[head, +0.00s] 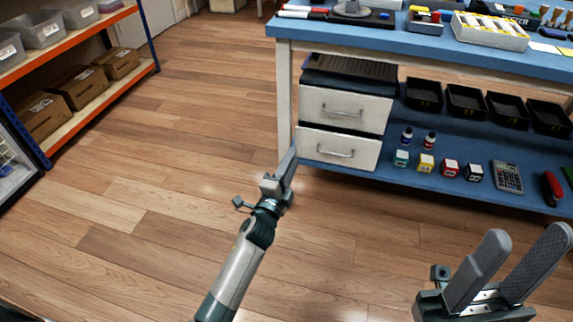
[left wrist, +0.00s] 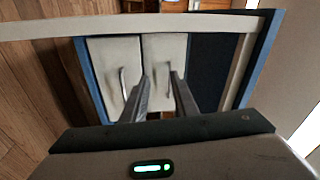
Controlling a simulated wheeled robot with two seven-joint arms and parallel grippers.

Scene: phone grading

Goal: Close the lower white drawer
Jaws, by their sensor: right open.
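The lower white drawer (head: 325,158) is under the blue workbench, below the upper white drawer (head: 335,98). Both fronts have a metal bar handle. The lower front looks roughly in line with the upper one; I cannot tell whether it stands out slightly. My left gripper (head: 283,168) is in front of the lower drawer, to its lower left, and looks apart from it. In the left wrist view the lower drawer (left wrist: 105,65) is beyond the left finger, and the left gripper (left wrist: 160,80) shows a gap between its fingers, with nothing held. My right gripper (head: 528,242) is open and empty at the lower right.
The blue lower shelf (head: 400,178) holds black bins (head: 466,102), small bottles, coloured boxes and a calculator (head: 508,177) right of the drawers. A bench leg (head: 284,95) stands at their left. A rack (head: 85,95) with boxes is at far left. The wooden floor between is clear.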

